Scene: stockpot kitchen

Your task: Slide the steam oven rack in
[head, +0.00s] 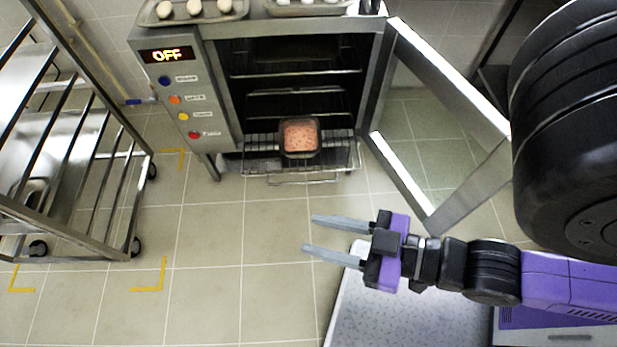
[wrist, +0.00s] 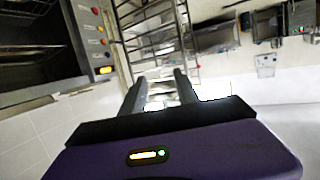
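The steam oven (head: 202,82) stands at the top middle of the head view, with its display reading OFF. Its glass door (head: 432,130) is swung wide open to the right. The lowest oven rack (head: 258,163) is pulled out past the oven front, and a square dark pan (head: 299,153) with pinkish food sits on it. My gripper (head: 308,234) is open and empty, in front of the rack and below it in the picture, apart from it. Its fingers point left. In the wrist view my gripper (wrist: 160,85) has its two fingers apart with nothing between them.
A wheeled metal trolley (head: 75,160) stands at the left, with yellow corner marks on the floor. Trays with white round items (head: 195,8) lie on top of the oven. The tiled floor (head: 215,250) before the oven is clear. The open door bounds the right side.

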